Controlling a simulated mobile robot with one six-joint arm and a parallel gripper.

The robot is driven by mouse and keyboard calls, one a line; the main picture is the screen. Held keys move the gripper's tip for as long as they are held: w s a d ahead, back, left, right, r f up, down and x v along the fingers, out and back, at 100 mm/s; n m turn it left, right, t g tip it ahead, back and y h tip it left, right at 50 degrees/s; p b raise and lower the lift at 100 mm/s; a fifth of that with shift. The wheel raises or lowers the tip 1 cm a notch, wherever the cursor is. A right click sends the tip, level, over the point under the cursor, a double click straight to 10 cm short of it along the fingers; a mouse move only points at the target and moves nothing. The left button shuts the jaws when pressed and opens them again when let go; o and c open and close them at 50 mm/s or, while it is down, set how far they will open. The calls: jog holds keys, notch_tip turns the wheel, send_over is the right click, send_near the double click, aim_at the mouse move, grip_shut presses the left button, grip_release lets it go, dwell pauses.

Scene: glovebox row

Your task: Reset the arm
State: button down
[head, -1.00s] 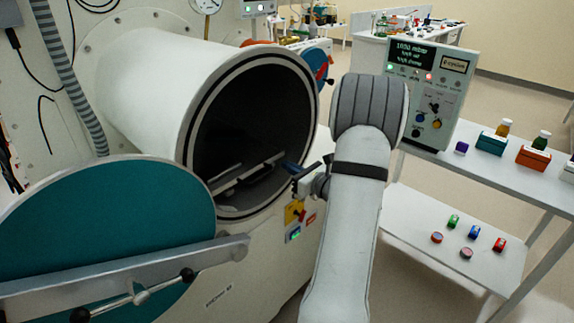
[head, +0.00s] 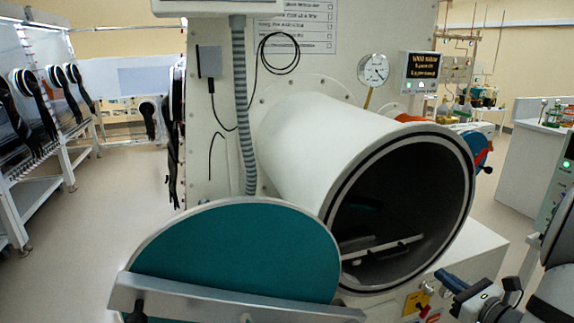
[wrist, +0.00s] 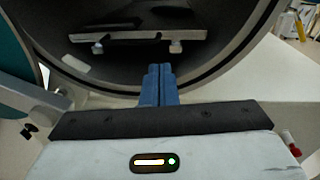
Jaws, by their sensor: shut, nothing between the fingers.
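My gripper (wrist: 160,85) is shut and empty, its two blue fingers pressed together. In the wrist view it points at the open mouth of a white cylindrical chamber (wrist: 235,75). In the head view my gripper (head: 447,279) is at the lower right, in front of the chamber's (head: 330,140) lower right rim. A pale sliding tray (head: 385,243) lies inside the dark chamber; it also shows in the wrist view (wrist: 130,38). Most of my arm is cut off at the right edge of the head view.
The round teal chamber door (head: 235,250) stands open at the lower left with a metal bar (head: 225,303) across it. A yellow switch panel (head: 416,303) is below the chamber mouth. A pressure gauge (head: 373,68) is above. Open floor (head: 125,250) lies to the left.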

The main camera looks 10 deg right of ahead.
jog(key=s+a+r+n+g+y, duration=0.1)
jog(key=a+n+g+y, duration=0.2)
jog(key=a+n+g, duration=0.55)
jog(key=s+a+n+g+y, duration=0.15)
jog(key=a+n, duration=0.35)
jog(key=a, duration=0.9)
jog(key=s+a+r+n+g+h, duration=0.1)
jog(key=s+a+n+g+h, duration=0.1)
jog(key=s+n+h, duration=0.3)
jog(key=s+a+r+n+g+h, duration=0.1)
jog(key=s+a+n+h, duration=0.3)
jog(key=n, duration=0.9)
jog(key=shift+s+a+n+g+h, duration=0.2)
jog(key=shift+s+n+g+h, duration=0.15)
jog(key=shift+s+g, duration=0.45)
jog(key=shift+s, duration=0.2)
